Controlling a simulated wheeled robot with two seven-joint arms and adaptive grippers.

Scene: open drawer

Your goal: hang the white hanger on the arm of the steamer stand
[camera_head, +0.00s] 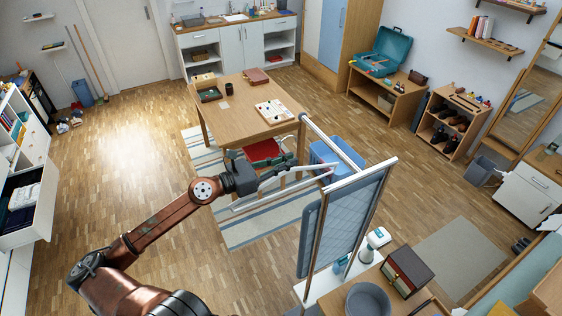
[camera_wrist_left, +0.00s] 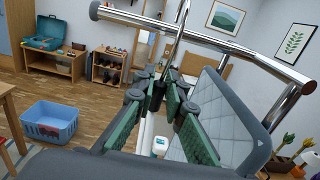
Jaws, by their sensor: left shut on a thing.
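The white hanger (camera_head: 244,207) is in my left gripper (camera_head: 283,174), tilted, left of the steamer stand in the head view. In the left wrist view, the gripper's green-padded fingers (camera_wrist_left: 158,88) are shut on the metal neck of the hanger's hook (camera_wrist_left: 171,48). The hook rises past the stand's arm (camera_wrist_left: 225,42), a metal bar with a grey end cap; whether they touch I cannot tell. The steamer stand has a blue quilted board (camera_head: 345,222) on metal poles, and its arm (camera_head: 332,140) points toward the wooden table. The hook's top is cut off. My right gripper is not in view.
A wooden table (camera_head: 232,112) with a board game stands behind, with a red-seated chair (camera_head: 262,152) and a blue basket (camera_wrist_left: 50,121) near it. A grey bowl (camera_head: 367,300) and a box (camera_head: 408,268) sit front right. The floor at left is clear.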

